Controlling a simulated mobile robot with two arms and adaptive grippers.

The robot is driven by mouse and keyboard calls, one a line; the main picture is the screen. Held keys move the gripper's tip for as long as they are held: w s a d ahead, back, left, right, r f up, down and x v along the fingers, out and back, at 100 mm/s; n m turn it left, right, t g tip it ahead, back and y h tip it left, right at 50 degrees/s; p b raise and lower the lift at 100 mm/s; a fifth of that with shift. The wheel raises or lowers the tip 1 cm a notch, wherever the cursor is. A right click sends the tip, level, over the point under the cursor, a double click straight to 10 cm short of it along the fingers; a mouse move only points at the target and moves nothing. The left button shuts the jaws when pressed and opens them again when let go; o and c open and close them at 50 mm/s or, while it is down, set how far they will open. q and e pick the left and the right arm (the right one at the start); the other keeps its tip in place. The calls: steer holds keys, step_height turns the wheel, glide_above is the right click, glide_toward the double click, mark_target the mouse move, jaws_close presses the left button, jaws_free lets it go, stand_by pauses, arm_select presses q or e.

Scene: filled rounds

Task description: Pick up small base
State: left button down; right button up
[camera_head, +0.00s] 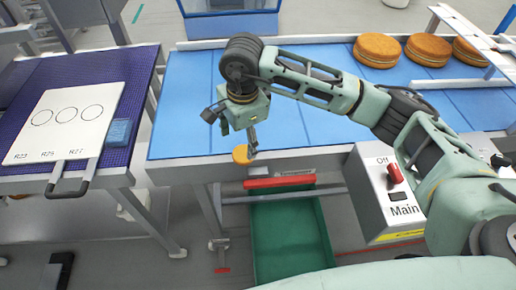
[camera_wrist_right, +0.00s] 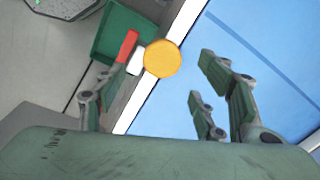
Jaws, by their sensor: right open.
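The small base (camera_head: 241,154) is a small round yellow-orange disc at the near edge of the blue conveyor. In the right wrist view the small base (camera_wrist_right: 162,58) shows whole, over the pale conveyor edge and ahead of the fingers. My right gripper (camera_head: 230,127) is open and empty above the conveyor, just over the disc in the head view. In the right wrist view its fingers (camera_wrist_right: 150,105) stand wide apart with the disc beyond them, apart from it. My left gripper is not in view.
Large filled rounds (camera_head: 377,50) sit at the back right of the blue conveyor (camera_head: 290,120). A white board (camera_head: 65,120) with circles lies on the left table. A green bin (camera_head: 290,235) stands below the conveyor edge. A Main switch box (camera_head: 390,195) is at right.

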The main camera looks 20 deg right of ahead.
mark_target(244, 155)
steer(key=shift+f, duration=0.55)
steer(key=shift+w+f+p, duration=0.1)
steer(key=shift+f+p, duration=0.3)
steer(key=shift+p, duration=0.05)
steer(key=f+p, duration=0.1)
steer(key=f, duration=0.1)
steer(key=f+p, duration=0.1)
steer(key=f, duration=0.1)
steer(key=shift+w+f, duration=0.2)
steer(key=shift+f, duration=0.2)
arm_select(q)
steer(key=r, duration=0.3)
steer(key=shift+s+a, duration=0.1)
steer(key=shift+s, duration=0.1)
arm_select(e)
steer(key=c, duration=0.8)
